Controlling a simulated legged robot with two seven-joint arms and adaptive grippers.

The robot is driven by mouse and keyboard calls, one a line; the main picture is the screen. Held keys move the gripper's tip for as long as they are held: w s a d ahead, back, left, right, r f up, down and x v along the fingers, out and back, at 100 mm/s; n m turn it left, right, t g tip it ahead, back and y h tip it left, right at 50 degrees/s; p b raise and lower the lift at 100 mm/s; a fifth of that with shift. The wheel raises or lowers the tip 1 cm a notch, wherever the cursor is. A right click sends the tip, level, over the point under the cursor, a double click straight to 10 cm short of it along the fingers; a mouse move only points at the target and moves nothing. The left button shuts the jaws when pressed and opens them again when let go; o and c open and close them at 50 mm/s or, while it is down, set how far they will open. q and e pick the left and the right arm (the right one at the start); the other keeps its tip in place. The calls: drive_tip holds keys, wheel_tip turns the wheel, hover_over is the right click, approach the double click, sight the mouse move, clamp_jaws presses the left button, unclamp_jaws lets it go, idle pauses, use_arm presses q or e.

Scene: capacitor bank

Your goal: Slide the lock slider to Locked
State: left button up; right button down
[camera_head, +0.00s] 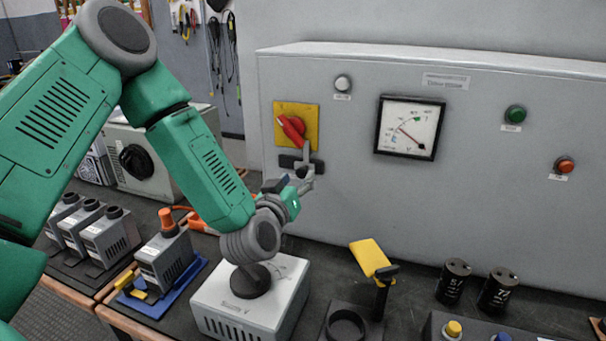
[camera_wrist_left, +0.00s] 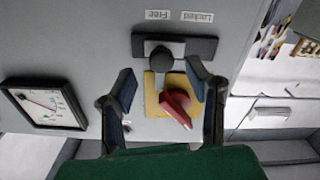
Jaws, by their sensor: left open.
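The lock slider is a black round knob (camera_wrist_left: 163,59) on a dark slotted plate (camera_wrist_left: 200,47) on the grey cabinet front. In the left wrist view the knob lines up with the upside-down "Free" label (camera_wrist_left: 158,15); the "Locked" label (camera_wrist_left: 198,17) is to its right. In the head view the plate (camera_head: 287,161) sits below the red rotary switch (camera_head: 291,128), partly covered by my gripper. My left gripper (camera_head: 307,168) is open at the plate, its fingers (camera_wrist_left: 160,80) on either side of the knob's line. Contact with the knob cannot be told. My right gripper is not in view.
The red switch on its yellow plate (camera_head: 311,112) is close to the fingers. A dial meter (camera_head: 409,127) is to its right. A yellow-bladed tool (camera_head: 370,256) and black capacitors (camera_head: 498,291) stand on the bench.

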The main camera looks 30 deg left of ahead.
sight(301, 174)
use_arm(q)
drive_tip(key=x, duration=0.2)
drive_tip(key=shift+w+a+f, duration=0.1)
drive_tip(key=shift+w, duration=0.25)
drive_tip(key=shift+w+a, duration=0.3)
drive_tip(key=shift+w, duration=0.2)
drive_tip(key=shift+d, duration=0.15)
clamp_jaws()
drive_tip(key=a, duration=0.3)
drive_tip(key=shift+s+a+p, duration=0.15)
drive_tip(key=shift+s+p, duration=0.2)
